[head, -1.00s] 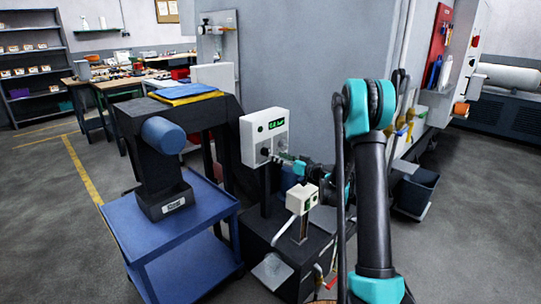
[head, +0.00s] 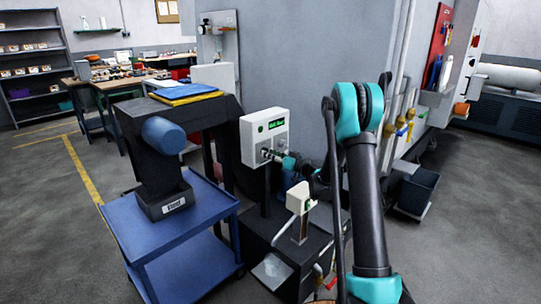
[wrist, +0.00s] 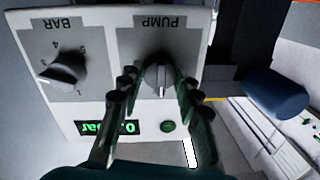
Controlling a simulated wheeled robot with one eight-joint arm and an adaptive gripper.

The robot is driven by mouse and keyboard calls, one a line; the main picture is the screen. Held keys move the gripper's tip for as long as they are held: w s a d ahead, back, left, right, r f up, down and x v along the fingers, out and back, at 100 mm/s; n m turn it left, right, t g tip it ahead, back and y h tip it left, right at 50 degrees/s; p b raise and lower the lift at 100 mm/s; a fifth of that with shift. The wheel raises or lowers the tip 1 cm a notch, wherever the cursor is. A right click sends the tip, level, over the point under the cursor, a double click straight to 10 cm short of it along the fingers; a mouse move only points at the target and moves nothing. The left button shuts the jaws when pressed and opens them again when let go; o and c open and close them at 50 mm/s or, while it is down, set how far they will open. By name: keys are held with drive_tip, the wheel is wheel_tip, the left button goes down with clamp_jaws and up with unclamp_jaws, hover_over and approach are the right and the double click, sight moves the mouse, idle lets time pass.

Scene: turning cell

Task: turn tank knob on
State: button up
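The pale control box (head: 253,150) stands on a dark post and faces me. In the wrist view it is upside down, with a knob marked PUMP (wrist: 161,76) and a knob marked BAR (wrist: 66,72). I see no knob marked tank. A green-lit display (wrist: 108,128) and a round green button or lamp (wrist: 168,127) sit on the same face. My gripper (wrist: 157,88) is open, its fingers on either side of the PUMP knob with gaps showing.
A blue cart (head: 205,203) with a dark stand and blue cylinder (head: 163,135) is left of the box. A smaller white device (head: 299,199) on a post stands in front, below my arm. A dark bin (head: 416,189) is at the right. Open floor lies at the far right.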

drive_tip(key=c, duration=0.3)
drive_tip(key=shift+f+m+t, duration=0.1)
drive_tip(key=shift+m+t, duration=0.25)
drive_tip(key=shift+m, duration=4.3)
drive_tip(key=shift+f+m+t, duration=0.1)
drive_tip(key=shift+m+t, duration=0.25)
drive_tip(key=shift+m, duration=4.3)
drive_tip(key=o, duration=1.1)
drive_tip(key=shift+r, duration=0.1)
